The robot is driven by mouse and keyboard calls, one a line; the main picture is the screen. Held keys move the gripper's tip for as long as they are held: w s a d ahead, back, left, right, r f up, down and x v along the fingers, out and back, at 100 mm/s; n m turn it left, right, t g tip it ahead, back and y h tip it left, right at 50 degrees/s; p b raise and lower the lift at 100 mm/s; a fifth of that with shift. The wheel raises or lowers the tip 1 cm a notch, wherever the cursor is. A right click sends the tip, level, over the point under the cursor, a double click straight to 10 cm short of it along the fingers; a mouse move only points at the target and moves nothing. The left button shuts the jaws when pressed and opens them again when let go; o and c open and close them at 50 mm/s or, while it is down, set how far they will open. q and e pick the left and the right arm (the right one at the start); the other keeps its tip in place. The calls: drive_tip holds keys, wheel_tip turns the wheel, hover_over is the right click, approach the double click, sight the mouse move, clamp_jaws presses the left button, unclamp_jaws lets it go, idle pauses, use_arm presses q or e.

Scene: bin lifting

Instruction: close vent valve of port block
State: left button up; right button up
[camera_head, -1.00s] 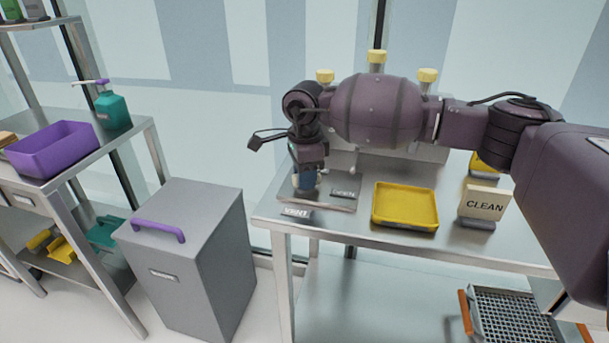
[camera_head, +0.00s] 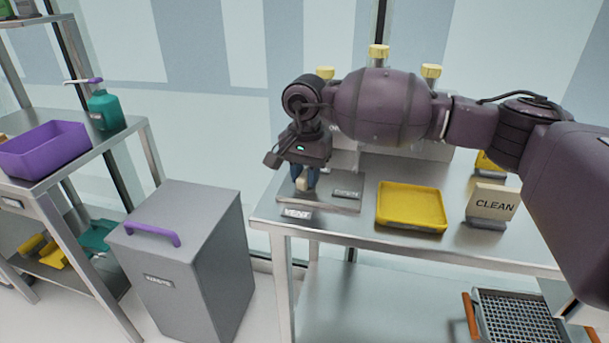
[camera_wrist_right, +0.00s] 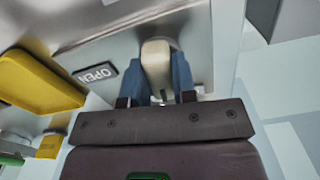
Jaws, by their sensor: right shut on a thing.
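The port block's base plate (camera_head: 335,199) lies on the steel table, with a VENT label (camera_head: 297,213) at its front and an OPEN label (camera_head: 346,194) to the right. My right gripper (camera_head: 305,183) points down over the plate. It is shut on a cream valve handle (camera_head: 301,184). In the right wrist view the handle (camera_wrist_right: 157,62) sits between the two blue fingers of the gripper (camera_wrist_right: 168,78), and the OPEN label (camera_wrist_right: 95,73) is beside it. The rest of the block is partly hidden behind my right arm. My left gripper is not in view.
A yellow tray (camera_head: 411,226) and a CLEAN sign (camera_head: 492,203) stand right of the plate. A grey waste bin (camera_head: 180,262) with a purple handle stands left of the table. A side shelf holds a purple tub (camera_head: 45,152).

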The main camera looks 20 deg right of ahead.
sight(306, 173)
drive_tip(key=shift+n, duration=1)
drive_tip(key=o, duration=0.9)
wheel_tip(306, 173, up, 10)
drive_tip(key=shift+f+p, duration=0.15)
drive_tip(key=shift+p, duration=0.25)
drive_tip(key=shift+r, duration=0.6)
